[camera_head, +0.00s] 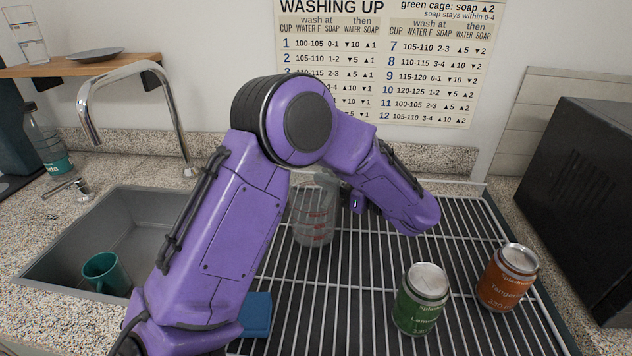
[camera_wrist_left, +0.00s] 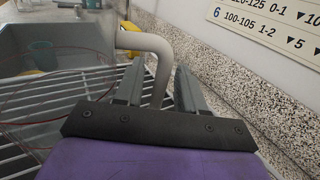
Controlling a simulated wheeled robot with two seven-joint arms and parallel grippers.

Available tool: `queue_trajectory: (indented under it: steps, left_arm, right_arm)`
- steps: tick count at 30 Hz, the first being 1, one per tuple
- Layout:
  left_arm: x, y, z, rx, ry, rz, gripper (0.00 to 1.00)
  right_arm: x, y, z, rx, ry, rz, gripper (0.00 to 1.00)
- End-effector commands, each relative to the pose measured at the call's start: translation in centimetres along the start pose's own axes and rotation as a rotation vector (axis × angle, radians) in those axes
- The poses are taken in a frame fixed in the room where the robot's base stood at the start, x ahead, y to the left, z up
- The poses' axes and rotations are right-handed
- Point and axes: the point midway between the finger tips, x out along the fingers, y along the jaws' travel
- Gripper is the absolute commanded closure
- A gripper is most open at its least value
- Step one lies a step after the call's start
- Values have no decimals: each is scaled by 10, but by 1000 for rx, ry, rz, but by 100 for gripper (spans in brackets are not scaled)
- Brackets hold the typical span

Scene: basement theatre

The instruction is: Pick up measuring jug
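The measuring jug (camera_head: 313,222) is clear with red markings and stands on the wire rack, partly hidden behind my left arm in the head view. In the left wrist view its see-through body (camera_wrist_left: 60,98) shows as faint red outlines at the left. Its pale handle (camera_wrist_left: 160,72) loops between the two fingers of my left gripper (camera_wrist_left: 160,90). The fingers are apart, one on each side of the handle, with narrow gaps visible. In the head view my left gripper (camera_head: 332,183) is small and partly hidden at the jug's upper right. My right gripper is out of view.
A green can (camera_head: 421,300) and an orange can (camera_head: 508,277) stand on the rack (camera_head: 370,320) at right. A blue object (camera_head: 256,314) lies beside my arm. The sink (camera_head: 150,215) holds a teal cup (camera_head: 106,274); a tap (camera_head: 135,70) arches above. A black box (camera_head: 585,190) stands far right.

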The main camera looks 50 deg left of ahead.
Motion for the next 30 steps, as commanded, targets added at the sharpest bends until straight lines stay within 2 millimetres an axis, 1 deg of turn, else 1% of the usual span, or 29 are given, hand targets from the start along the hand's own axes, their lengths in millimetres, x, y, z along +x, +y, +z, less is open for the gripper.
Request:
queue_trajectory:
  steps: [3, 4, 5, 6, 7, 8, 16, 20, 23, 25, 26, 30]
  left_arm:
    - [0, 0, -1, 0, 0, 0, 61]
    - [0, 0, -1, 0, 0, 0, 64]
    - [0, 0, -1, 0, 0, 0, 74]
    - [0, 0, -1, 0, 0, 0, 87]
    - [0, 0, -1, 0, 0, 0, 97]
    - [0, 0, -1, 0, 0, 0, 100]
    - [0, 0, 0, 0, 0, 0, 100]
    - [-1, 0, 6, -2, 0, 0, 100]
    - [-1, 0, 20, -4, 0, 0, 100]
    - [-3, -1, 34, -7, -1, -1, 100]
    - [-10, -2, 40, -8, -3, -3, 100]
    - [-43, -7, 78, -11, -5, -3, 100]
  right_arm:
    - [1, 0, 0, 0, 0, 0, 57]
    - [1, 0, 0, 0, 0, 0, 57]
    - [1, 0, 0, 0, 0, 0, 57]
    - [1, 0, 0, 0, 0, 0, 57]
    - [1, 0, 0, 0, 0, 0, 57]
    - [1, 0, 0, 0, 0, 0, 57]
    - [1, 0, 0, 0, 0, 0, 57]
    - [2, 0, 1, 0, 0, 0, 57]
    - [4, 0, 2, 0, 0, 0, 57]
    - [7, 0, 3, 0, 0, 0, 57]
    - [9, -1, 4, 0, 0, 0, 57]
    - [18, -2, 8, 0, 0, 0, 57]
